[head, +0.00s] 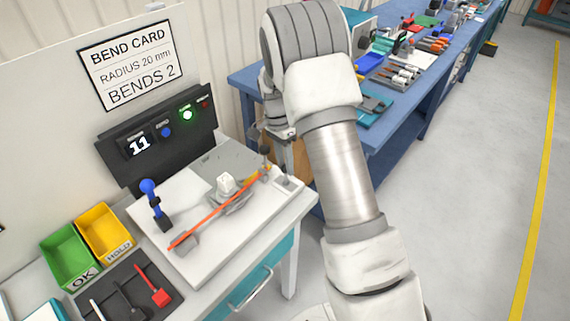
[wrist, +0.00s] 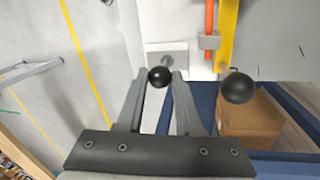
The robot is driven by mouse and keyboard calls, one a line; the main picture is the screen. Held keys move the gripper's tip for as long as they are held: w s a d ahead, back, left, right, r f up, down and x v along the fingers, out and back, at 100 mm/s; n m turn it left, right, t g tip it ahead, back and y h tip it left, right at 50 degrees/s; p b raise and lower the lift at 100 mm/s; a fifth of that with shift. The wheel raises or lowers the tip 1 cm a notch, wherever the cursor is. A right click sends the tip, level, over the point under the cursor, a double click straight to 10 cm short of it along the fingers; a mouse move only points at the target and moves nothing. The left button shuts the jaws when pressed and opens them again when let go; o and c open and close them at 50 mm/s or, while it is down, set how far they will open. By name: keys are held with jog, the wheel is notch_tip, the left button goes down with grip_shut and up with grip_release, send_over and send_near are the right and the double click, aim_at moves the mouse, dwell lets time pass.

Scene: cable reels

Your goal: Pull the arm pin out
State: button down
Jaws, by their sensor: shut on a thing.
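My gripper (wrist: 159,79) is shut on a small black ball knob (wrist: 158,75), which I take to be the head of the arm pin. The pin's shaft is mostly hidden behind the knob. A grey block (wrist: 176,58) on the white plate shows just beyond it; I cannot tell how deep the pin sits. The yellow bender arm (wrist: 228,30) lies to the right, with a larger black ball (wrist: 237,88) at its end. An orange rod (wrist: 209,20) runs beside it and crosses the bender plate in the head view (head: 215,213).
The white bender plate (head: 200,265) also carries a blue-topped lever (head: 149,188). Green OK (head: 68,255) and yellow HOLD (head: 104,233) bins stand at left. A black panel (head: 150,145) reads 11 with a green light. A blue bench with tools (head: 390,150) stands behind my arm.

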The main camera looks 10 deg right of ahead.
jog(key=c, duration=0.5)
grip_release()
jog(key=shift+r, duration=0.15)
jog(key=shift+c, duration=0.2)
jog(key=w+a+r, duration=0.1)
jog(key=w+r, duration=0.2)
jog(key=r, duration=1.4)
jog(key=shift+a, duration=0.2)
jog(key=shift+r, duration=0.15)
